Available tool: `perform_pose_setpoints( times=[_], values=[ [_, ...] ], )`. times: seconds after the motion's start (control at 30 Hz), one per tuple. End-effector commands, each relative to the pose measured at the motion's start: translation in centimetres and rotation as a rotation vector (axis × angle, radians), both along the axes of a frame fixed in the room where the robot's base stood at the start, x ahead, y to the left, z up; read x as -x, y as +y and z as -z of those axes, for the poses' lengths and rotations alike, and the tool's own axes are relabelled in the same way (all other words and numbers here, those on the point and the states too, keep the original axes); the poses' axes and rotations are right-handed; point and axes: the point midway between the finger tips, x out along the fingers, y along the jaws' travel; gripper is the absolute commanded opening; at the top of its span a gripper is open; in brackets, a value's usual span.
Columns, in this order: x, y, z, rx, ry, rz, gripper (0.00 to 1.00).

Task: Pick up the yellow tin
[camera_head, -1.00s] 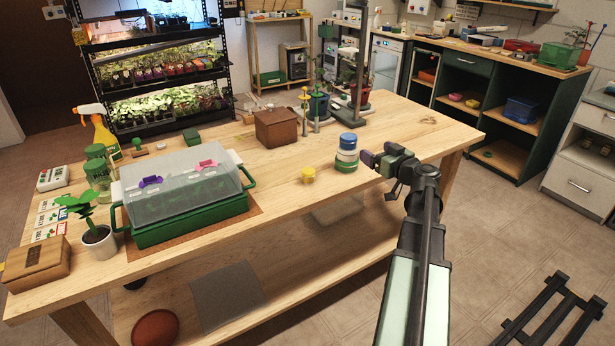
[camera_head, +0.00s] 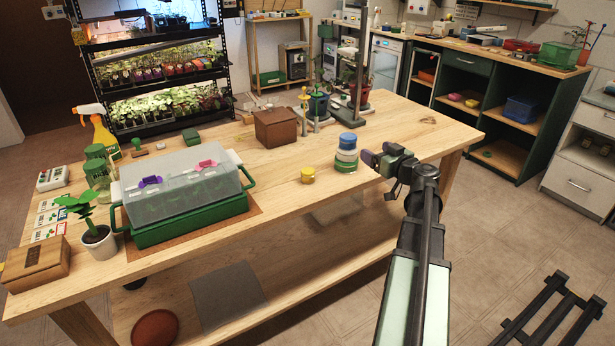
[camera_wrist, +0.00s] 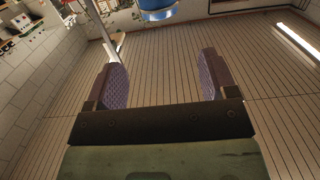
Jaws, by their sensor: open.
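The yellow tin (camera_head: 308,175) is small and round. It stands on the wooden table, near its front edge, left of the stacked tins. The stack holds a blue tin (camera_head: 348,141) on top, a white band in the middle and a green tin (camera_head: 348,165) at the bottom. My gripper (camera_head: 368,160) is right of the stack, close to it, apart from the yellow tin. In the wrist view my gripper (camera_wrist: 158,82) is open with nothing between its fingers. A blue tin (camera_wrist: 157,10) shows at the top edge of that view; the yellow tin does not show there.
A green propagator tray with a clear lid (camera_head: 190,232) stands left of the yellow tin. A brown box (camera_head: 276,128) and a stand (camera_head: 359,90) are behind. The wooden table (camera_head: 260,185) is bare around the yellow tin. The stacked tins stand between my gripper and it.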

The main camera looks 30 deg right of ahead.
Motion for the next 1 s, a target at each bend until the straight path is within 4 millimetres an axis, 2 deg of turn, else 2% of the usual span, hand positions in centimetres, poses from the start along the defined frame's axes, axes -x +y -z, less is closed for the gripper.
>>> perform_pose_setpoints(
  times=[0.07,0.1,0.2,0.3,0.4,0.53,0.8,1.0],
  values=[
    [-0.2,0.6,1.0,0.000,0.000,-0.022,0.78],
    [-0.5,1.6,2.4,0.000,0.001,-0.056,0.78],
    [-1.4,5.6,6.7,0.000,0.001,-0.202,0.78],
    [-1.9,9.1,9.2,0.000,0.000,-0.335,0.78],
    [-2.0,10.6,9.4,0.000,-0.001,-0.395,0.78],
    [-2.4,10.7,8.8,0.000,0.000,-0.398,0.78],
    [-6.8,12.4,9.1,0.000,0.000,-0.396,0.78],
    [-7.6,12.8,9.1,0.000,0.000,-0.395,0.78]
  ],
)
